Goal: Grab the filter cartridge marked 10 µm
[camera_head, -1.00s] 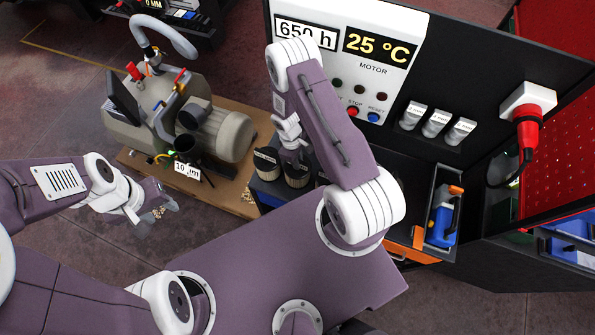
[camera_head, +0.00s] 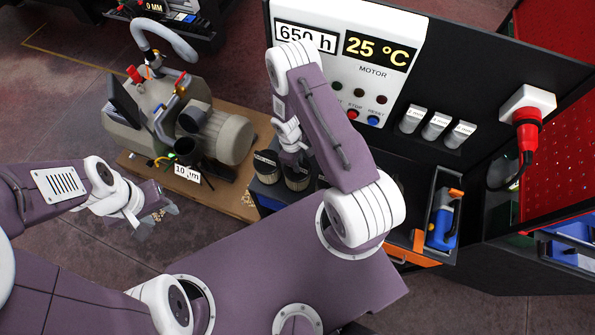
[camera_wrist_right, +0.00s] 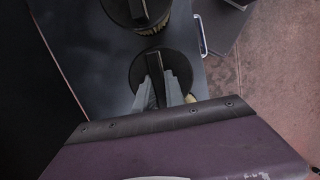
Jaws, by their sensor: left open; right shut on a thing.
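Two filter cartridges with black caps and pale pleated sides stand on a dark surface in the head view, the left one (camera_head: 266,163) and the one under my right gripper (camera_head: 295,158). In the right wrist view, my right gripper (camera_wrist_right: 165,82) is shut on the raised rib of this cartridge's black cap (camera_wrist_right: 140,66). The other cartridge (camera_wrist_right: 125,10) stands just beyond it. No marking is readable on either cap. A white card reading 10 µm (camera_head: 187,173) is by the pump. My left gripper (camera_head: 158,210) is open and empty, in the air left of the bench.
The grey pump (camera_head: 215,135) with its hose stands on a brown board (camera_head: 235,190) at left. The panel (camera_head: 345,60) reads 650 h and 25 °C. An open drawer (camera_head: 418,250) with a blue tool (camera_head: 442,225) is at right. My right arm hides part of the bench.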

